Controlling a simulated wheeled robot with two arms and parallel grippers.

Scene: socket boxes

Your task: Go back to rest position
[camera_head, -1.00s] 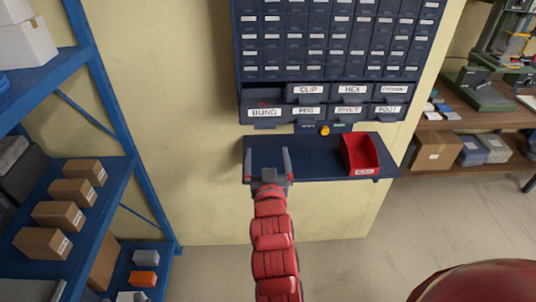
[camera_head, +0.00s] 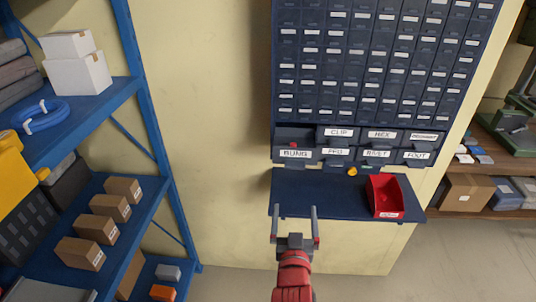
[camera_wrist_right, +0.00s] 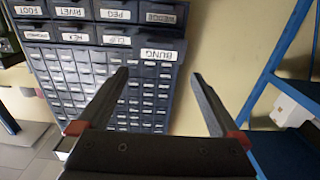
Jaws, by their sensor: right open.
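My right gripper (camera_head: 296,212) is open and empty in the head view, in front of the near edge of the dark blue shelf (camera_head: 320,190) under the drawer cabinet. In the right wrist view its two fingers (camera_wrist_right: 160,95) stand wide apart with nothing between them. The cabinet (camera_head: 375,65) has rows of small labelled drawers, with larger ones marked BUNG, CLIP, HEX, PEG, RIVET and FOOT at the bottom. The compartment above BUNG (camera_head: 294,134) looks open, with a small red item by it. My left gripper is not in view.
A red bin (camera_head: 385,196) stands on the shelf's right part. A yellow item (camera_head: 352,171) is at the shelf's back. A blue rack (camera_head: 140,85) with boxes stands on the left. A wooden bench (camera_head: 490,150) is on the right. Open floor (camera_head: 440,265) lies at lower right.

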